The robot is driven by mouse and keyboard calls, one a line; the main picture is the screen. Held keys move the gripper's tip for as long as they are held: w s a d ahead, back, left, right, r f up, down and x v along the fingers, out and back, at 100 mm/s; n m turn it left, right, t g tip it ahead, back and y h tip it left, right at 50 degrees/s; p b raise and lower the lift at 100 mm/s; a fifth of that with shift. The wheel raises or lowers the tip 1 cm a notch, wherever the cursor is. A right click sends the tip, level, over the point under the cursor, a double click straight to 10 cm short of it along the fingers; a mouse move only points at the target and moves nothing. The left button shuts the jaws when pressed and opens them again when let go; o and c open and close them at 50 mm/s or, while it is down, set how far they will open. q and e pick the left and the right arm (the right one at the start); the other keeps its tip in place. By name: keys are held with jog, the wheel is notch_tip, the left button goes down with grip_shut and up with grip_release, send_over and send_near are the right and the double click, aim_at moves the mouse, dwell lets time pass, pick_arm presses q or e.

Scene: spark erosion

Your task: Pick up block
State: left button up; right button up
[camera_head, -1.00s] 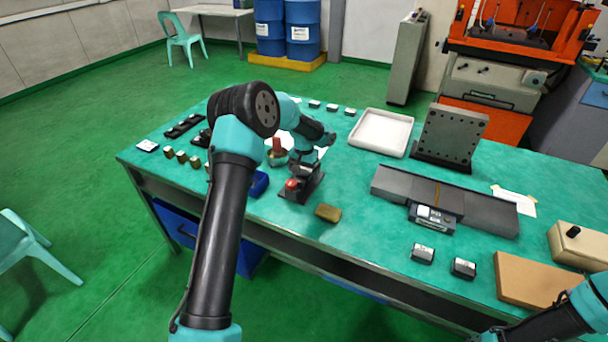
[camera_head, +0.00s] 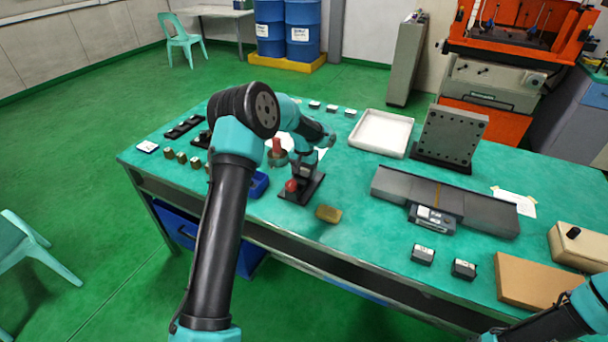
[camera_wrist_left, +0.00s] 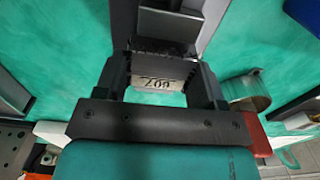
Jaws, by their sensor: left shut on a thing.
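My left gripper (camera_head: 305,172) is over the dark fixture with the red knob (camera_head: 291,186) near the front of the green table. In the left wrist view its jaws (camera_wrist_left: 160,88) are closed around a small dark block (camera_wrist_left: 158,70) with a pale face carrying dark marking. The marking looks like digits and appears inverted. Part of the fixture (camera_wrist_left: 172,28) lies just beyond the block. I cannot tell whether the block touches it. In the head view the block is mostly hidden by the gripper. My right gripper is out of view; only its arm shows at the lower right.
A brass-coloured block (camera_head: 328,214) lies right of the fixture. A blue box (camera_head: 258,184) stands left of it. A white tray (camera_head: 382,133), a drilled angle plate (camera_head: 448,135) and a long grey plate (camera_head: 465,207) occupy the right half. Small dark blocks (camera_head: 423,255) sit near the front.

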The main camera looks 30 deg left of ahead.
aim_at(304, 172)
pick_arm(q)
notch_tip(304, 172, up, 10)
dwell(0.6)
dwell(0.6)
